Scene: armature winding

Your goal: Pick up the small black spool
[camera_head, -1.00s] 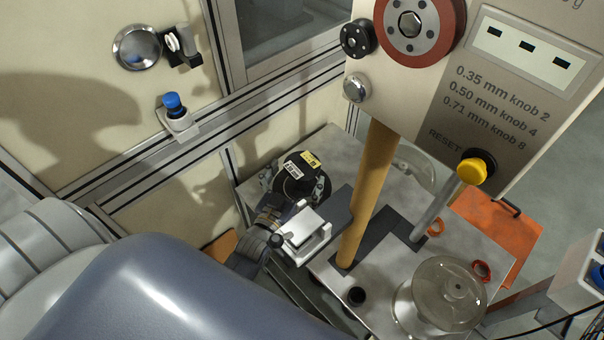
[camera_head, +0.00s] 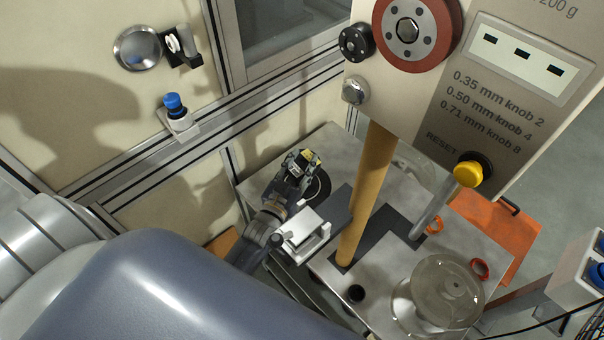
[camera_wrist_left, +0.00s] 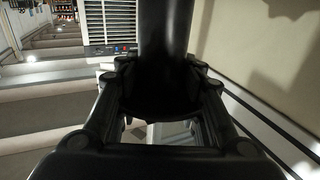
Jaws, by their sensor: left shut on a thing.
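My left gripper (camera_head: 297,166) is over the back left of the grey machine table, shut on the small black spool. In the head view the fingers hide most of the spool, and a yellow label (camera_head: 312,158) shows beside them. In the left wrist view the black spool (camera_wrist_left: 166,45) is a dark cylinder between the two fingers (camera_wrist_left: 160,100). A dark round piece with a pale rim (camera_head: 319,187) shows just below the gripper; I cannot tell whether it belongs to the spool or the table. My right gripper is not in view.
A tan upright post (camera_head: 366,190) stands close right of the gripper, under the large winding machine panel (camera_head: 480,100). A framed wall (camera_head: 130,180) bounds the left side.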

